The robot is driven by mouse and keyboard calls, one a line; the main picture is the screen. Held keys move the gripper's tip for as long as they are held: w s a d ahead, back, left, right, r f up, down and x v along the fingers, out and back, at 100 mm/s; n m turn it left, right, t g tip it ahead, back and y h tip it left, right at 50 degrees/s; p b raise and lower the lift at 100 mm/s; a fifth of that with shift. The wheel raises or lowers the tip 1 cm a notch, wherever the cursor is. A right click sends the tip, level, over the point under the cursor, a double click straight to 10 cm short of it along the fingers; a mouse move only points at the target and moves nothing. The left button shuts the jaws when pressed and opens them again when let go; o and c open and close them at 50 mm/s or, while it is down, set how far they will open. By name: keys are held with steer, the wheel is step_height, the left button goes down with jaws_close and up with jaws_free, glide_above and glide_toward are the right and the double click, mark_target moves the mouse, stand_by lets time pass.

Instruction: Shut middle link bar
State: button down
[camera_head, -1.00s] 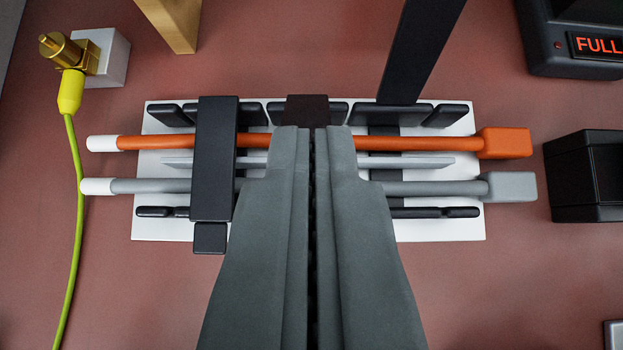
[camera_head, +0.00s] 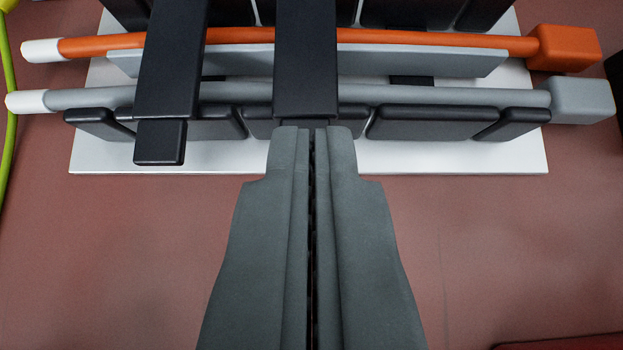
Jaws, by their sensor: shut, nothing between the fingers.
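The middle link bar (camera_head: 306,60) is black. It lies across the orange rod (camera_head: 430,40) and the grey rod (camera_head: 440,96), its near end just ahead of my fingertips. My gripper (camera_head: 312,130) is shut and empty, pointing at that near end; I cannot tell whether they touch. Whether the bar sits fully down is unclear, as its front end meets the fingertips. The left link bar (camera_head: 172,60) lies across both rods, with a small black tab (camera_head: 160,142) in front.
Black blocks (camera_head: 436,123) line the front of the white base plate (camera_head: 430,158). A grey strip (camera_head: 420,62) runs between the rods. A yellow-green cable (camera_head: 10,130) hangs at the far left.

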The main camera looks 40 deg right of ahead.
steer(key=shift+s+f, duration=0.15)
steer(key=shift+f, duration=0.45)
steer(key=shift+s+f, duration=0.15)
steer(key=shift+f, duration=0.45)
steer(key=shift+w+d+f, duration=0.1)
steer(key=shift+w+f, duration=0.05)
steer(key=shift+w, duration=0.1)
steer(key=shift+w+a, duration=0.1)
steer(key=shift+a, duration=0.2)
